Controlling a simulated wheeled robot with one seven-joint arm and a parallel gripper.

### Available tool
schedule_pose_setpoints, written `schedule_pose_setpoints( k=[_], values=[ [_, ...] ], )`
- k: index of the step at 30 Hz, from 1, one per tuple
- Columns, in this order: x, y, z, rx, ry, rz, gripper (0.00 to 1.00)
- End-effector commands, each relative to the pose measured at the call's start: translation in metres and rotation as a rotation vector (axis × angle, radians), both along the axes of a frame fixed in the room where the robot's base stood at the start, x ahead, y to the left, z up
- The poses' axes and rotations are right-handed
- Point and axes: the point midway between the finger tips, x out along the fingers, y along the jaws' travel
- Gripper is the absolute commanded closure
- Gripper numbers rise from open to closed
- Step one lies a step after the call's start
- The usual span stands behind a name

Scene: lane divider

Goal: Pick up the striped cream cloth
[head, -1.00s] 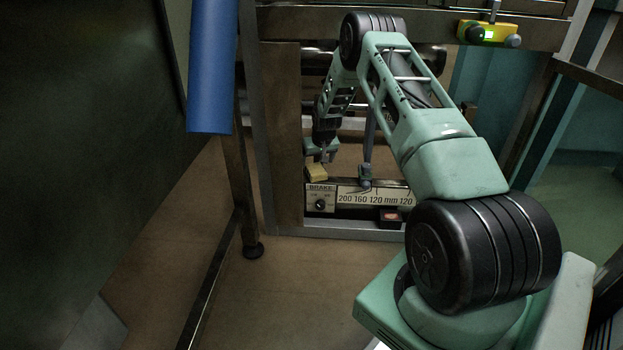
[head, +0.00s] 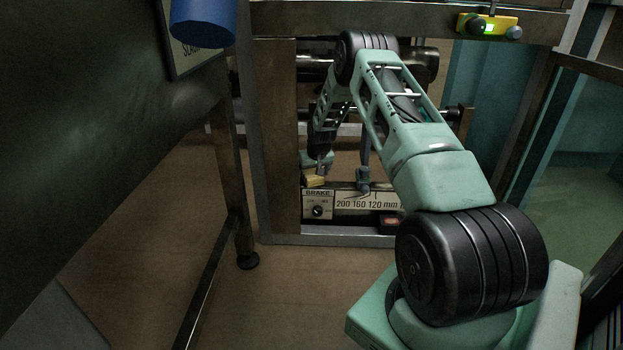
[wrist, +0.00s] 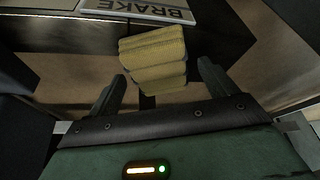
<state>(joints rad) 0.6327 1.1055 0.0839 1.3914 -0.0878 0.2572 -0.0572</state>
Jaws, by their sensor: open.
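The striped cream cloth (wrist: 153,60) looks like a yellowish folded pad with ridges in the wrist view. It lies at the edge of the dark ledge, beside the BRAKE plate. In the head view the cloth (head: 313,181) is small and sits just above the BRAKE panel. My gripper (wrist: 162,84) is open, with one finger on each side of the cloth's near end. Most of the cloth extends beyond the fingertips. I cannot tell whether either finger touches it. In the head view my gripper (head: 322,168) is right at the cloth and partly hides it.
The BRAKE panel (head: 318,205) with a knob and the millimetre scale (head: 367,206) are just below the cloth. A metal frame post (head: 283,140) stands close on the left. A blue cylinder (head: 203,22) hangs at upper left. A yellow box with a green light (head: 488,25) is at upper right.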

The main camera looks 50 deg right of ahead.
Motion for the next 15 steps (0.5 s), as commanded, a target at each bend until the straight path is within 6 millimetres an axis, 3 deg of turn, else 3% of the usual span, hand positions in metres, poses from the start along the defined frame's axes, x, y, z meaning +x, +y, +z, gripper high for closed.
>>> schedule_pose_setpoints(
  k=[15],
  values=[
    [0.0001,0.0001,-0.005,0.0,0.0,0.0,0.15]
  ],
)
